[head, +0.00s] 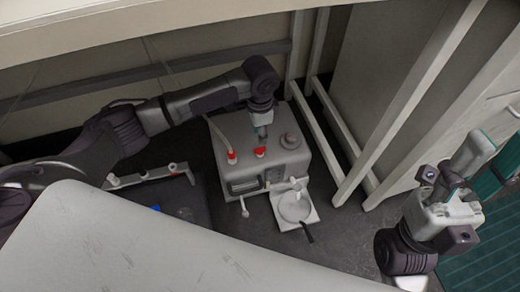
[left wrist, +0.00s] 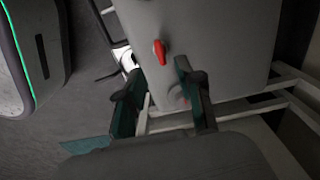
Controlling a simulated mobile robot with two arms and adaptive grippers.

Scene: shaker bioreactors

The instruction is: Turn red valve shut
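A grey box-shaped unit (head: 240,132) stands on the floor in the head view. Two red valve handles sit on its top, a left one (head: 232,158) and a middle one (head: 260,152). My left gripper (head: 262,134) points down over the unit, close behind the middle red handle. In the left wrist view one red handle (left wrist: 160,52) shows upright on the grey face, beyond the fingertips. My left gripper (left wrist: 156,85) is open there, with nothing held between the fingers. My right gripper (head: 462,170) is at the far right, away from the unit; its finger opening is unclear.
A round grey knob (head: 290,140) sits right of the handles. A white stand with a round dish (head: 295,207) is in front of the unit. A white frame (head: 325,125) stands to the right, and a pale tabletop (head: 130,240) fills the lower left.

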